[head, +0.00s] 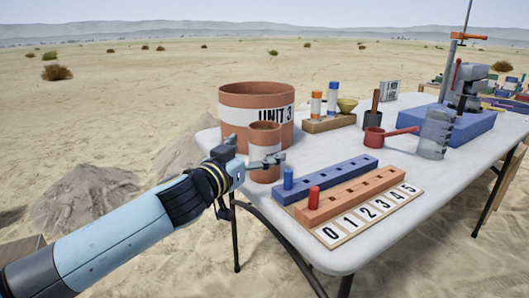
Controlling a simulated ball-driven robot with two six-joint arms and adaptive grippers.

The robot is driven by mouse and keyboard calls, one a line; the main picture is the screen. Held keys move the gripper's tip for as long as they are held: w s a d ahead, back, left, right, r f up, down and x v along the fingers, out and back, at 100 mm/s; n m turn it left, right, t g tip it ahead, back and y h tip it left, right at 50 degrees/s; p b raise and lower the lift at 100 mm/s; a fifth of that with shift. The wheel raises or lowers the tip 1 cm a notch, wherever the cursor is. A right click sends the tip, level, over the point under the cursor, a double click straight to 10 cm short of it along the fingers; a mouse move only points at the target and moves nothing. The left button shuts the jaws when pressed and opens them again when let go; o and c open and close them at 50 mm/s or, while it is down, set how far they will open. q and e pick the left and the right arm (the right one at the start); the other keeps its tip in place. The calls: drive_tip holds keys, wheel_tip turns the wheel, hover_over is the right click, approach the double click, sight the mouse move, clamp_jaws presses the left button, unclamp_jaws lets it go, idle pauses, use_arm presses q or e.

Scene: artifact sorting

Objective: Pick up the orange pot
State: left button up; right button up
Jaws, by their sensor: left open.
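A small orange-brown pot (265,136) stands upright near the left edge of the white table (330,152). A larger orange-brown pot (232,118) with a white band marked "UNIT 3" stands right behind it. I cannot tell which one the task means. My left gripper (268,163) is open and reaches in from the left at the small pot's side. One finger shows across the front of the small pot, and the other is hard to make out. I cannot tell whether it touches the pot. My right gripper is not in view.
A blue rail (338,176) and an orange rail (352,195) with pegs lie close to the right, by a number strip (370,215). Behind are a wooden holder (328,124), a red ladle (375,138) and a grey canister (435,135). A blue-based apparatus (472,125) stands farther right.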

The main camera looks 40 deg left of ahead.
use_arm(q)
drive_tip(key=w, duration=0.2)
drive_tip(key=w+p, duration=0.1)
drive_tip(key=w, duration=0.1)
drive_tip(key=shift+a+f, duration=0.1)
drive_tip(key=shift+f, duration=0.15)
drive_tip(key=c, duration=1.8)
